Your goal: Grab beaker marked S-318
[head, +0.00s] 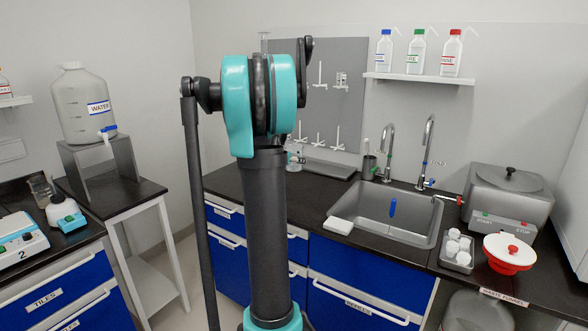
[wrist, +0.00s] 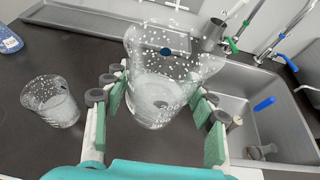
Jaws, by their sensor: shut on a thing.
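In the wrist view my gripper (wrist: 161,92) is shut on a clear glass beaker (wrist: 160,68), with green finger pads on its two sides. The beaker is seen from above and has pale speckles and faint markings; I cannot read S-318 on it. A second, smaller-looking clear beaker (wrist: 50,103) stands on the dark counter to the left, apart from my gripper. Its marking is not readable either. In the head view my own arm hides my gripper and the held beaker.
The sink (head: 388,212) with two taps lies right of my gripper; a blue object shows in it. A grey metal cup (wrist: 213,33) stands near the sink's back. A steel bath (head: 507,197) and red-white bowl (head: 508,254) are farther right. Dark counter (wrist: 45,150) is bare at front left.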

